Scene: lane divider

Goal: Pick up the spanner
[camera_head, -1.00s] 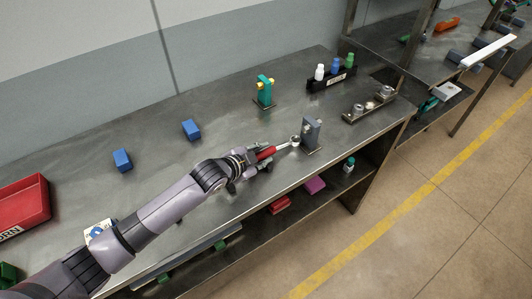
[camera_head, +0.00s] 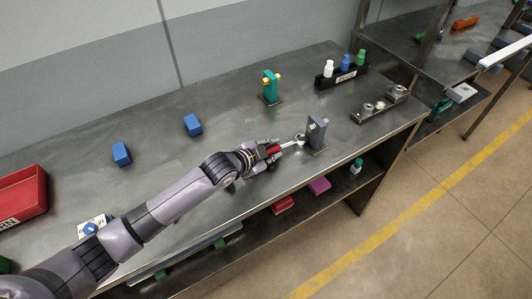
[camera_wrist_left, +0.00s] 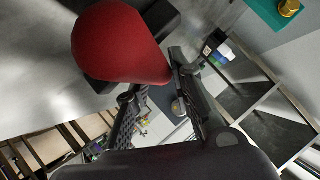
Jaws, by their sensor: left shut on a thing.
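The spanner has a red handle and a bright metal ring head (camera_head: 299,139). It lies beside an upright grey block on a stand (camera_head: 317,132), near the bench's front edge. I cannot tell whether the ring touches the block. My left gripper (camera_head: 270,149) is shut on the red handle and hides part of it. In the left wrist view the red handle (camera_wrist_left: 115,45) looms large by the gripper fingers (camera_wrist_left: 152,92). My right gripper is not in view.
A teal stand (camera_head: 269,86), a bottle rack (camera_head: 340,77) and a metal fixture (camera_head: 378,107) stand behind and to the right. Two blue blocks (camera_head: 193,125) lie left on the metal bench. A red bin (camera_head: 22,196) is at far left. The bench middle is clear.

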